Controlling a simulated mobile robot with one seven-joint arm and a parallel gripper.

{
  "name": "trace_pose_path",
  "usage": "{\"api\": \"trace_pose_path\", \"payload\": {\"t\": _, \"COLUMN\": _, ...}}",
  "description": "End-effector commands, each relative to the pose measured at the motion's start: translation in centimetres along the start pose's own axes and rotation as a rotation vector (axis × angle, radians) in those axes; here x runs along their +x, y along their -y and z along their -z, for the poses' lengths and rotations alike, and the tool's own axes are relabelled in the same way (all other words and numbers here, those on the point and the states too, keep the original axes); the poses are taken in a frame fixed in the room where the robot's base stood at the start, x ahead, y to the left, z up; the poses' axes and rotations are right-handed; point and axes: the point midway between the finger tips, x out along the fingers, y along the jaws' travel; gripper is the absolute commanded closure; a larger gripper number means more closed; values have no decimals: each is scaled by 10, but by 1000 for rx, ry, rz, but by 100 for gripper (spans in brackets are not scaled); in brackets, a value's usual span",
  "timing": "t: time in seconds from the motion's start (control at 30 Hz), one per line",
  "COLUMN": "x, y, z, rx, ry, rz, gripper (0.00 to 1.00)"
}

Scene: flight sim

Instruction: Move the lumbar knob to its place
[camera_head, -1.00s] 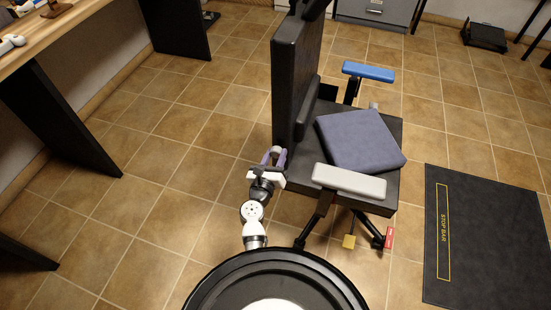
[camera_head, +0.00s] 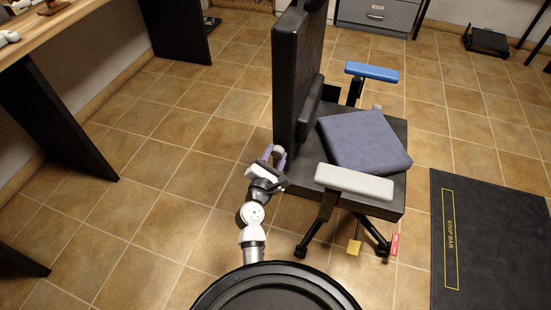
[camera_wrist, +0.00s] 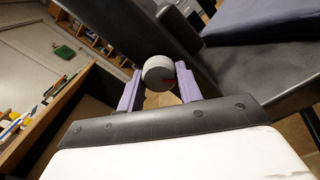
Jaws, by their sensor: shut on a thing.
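The lumbar knob is a grey round knob (camera_wrist: 159,73) between the two purple fingers in the wrist view. A red mark shows on its face. My gripper (camera_head: 279,156) is shut on it, close beside the lower back edge of the chair's black backrest (camera_head: 298,75). Whether the knob touches the chair cannot be told. The chair has a black seat (camera_head: 385,190), a dark lumbar pad (camera_head: 310,107) on the front of the backrest, and a blue-grey cushion (camera_head: 362,141) on the seat.
The near armrest (camera_head: 354,183) is light grey and the far armrest (camera_head: 371,72) is blue. A black stop-bar mat (camera_head: 490,240) lies at right. Tiled floor left of the chair is clear.

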Motion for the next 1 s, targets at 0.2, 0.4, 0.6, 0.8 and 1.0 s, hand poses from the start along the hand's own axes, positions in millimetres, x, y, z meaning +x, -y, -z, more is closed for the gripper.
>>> {"api": "trace_pose_path", "payload": {"t": 0.2, "x": 0, "y": 1, "z": 0, "rx": 126, "ry": 2, "rz": 0, "gripper": 88}}
{"api": "trace_pose_path", "payload": {"t": 0.4, "x": 0, "y": 0, "z": 0, "rx": 193, "ry": 2, "rz": 0, "gripper": 88}}
{"api": "trace_pose_path", "payload": {"t": 0.6, "x": 0, "y": 0, "z": -1, "rx": 219, "ry": 1, "rz": 0, "gripper": 88}}
{"api": "trace_pose_path", "payload": {"t": 0.8, "x": 0, "y": 0, "z": -1, "rx": 223, "ry": 1, "rz": 1, "gripper": 88}}
{"api": "trace_pose_path", "payload": {"t": 1.0, "x": 0, "y": 0, "z": -1, "rx": 223, "ry": 1, "rz": 1, "gripper": 61}}
